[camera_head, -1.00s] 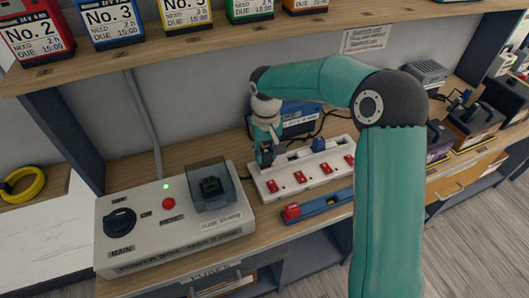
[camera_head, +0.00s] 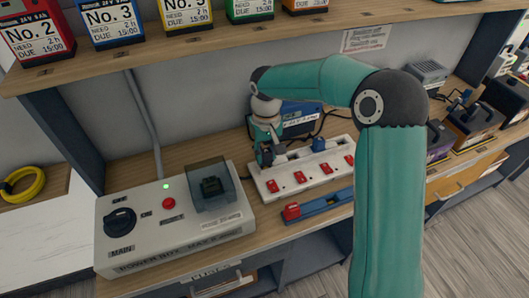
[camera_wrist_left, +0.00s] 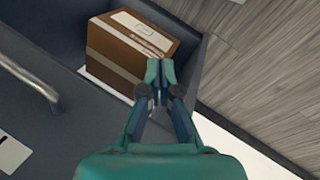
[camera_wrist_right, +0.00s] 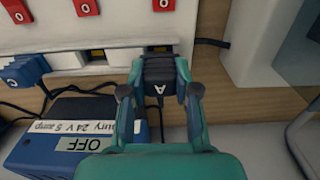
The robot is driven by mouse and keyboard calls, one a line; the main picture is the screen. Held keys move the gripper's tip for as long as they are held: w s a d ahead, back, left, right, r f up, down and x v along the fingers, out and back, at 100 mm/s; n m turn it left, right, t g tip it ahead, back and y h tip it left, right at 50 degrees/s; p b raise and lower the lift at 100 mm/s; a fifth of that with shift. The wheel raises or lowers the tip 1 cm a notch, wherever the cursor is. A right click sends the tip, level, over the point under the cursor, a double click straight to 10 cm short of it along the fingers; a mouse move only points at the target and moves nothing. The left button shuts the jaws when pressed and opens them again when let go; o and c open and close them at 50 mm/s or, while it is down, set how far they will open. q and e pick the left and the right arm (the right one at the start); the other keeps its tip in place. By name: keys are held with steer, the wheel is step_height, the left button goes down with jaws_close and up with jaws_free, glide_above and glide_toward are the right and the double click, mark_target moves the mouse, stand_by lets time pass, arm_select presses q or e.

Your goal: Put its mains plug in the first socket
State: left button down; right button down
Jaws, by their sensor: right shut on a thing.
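My right gripper (camera_head: 268,155) is over the left end of the white power strip (camera_head: 328,178). In the right wrist view the gripper (camera_wrist_right: 160,88) is shut on a black mains plug (camera_wrist_right: 160,72) marked A. The plug is at the end socket (camera_wrist_right: 158,49), whose opening shows just beyond it; I cannot tell how far in it sits. A blue plug (camera_head: 318,144) sits further along the strip, which has red switches (camera_head: 300,177). The blue charger (camera_wrist_right: 50,150), display reading OFF, is behind the strip. My left gripper (camera_wrist_left: 160,72) is shut and empty, near a cardboard box.
The grey power box (camera_head: 150,225) with a green light and a MAIN knob stands left of the strip. A blue rail with a red block (camera_head: 291,211) lies in front. A shelf (camera_head: 250,35) with numbered batteries hangs above. The cardboard box (camera_wrist_left: 125,50) is in a drawer.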

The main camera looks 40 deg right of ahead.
steer(key=shift+f+b, duration=0.65)
steer(key=shift+f, duration=0.25)
steer(key=c, duration=0.8)
jaws_free()
steer(key=shift+o, duration=0.2)
step_height(320, 180, up, 12)
steer(key=shift+f, duration=0.1)
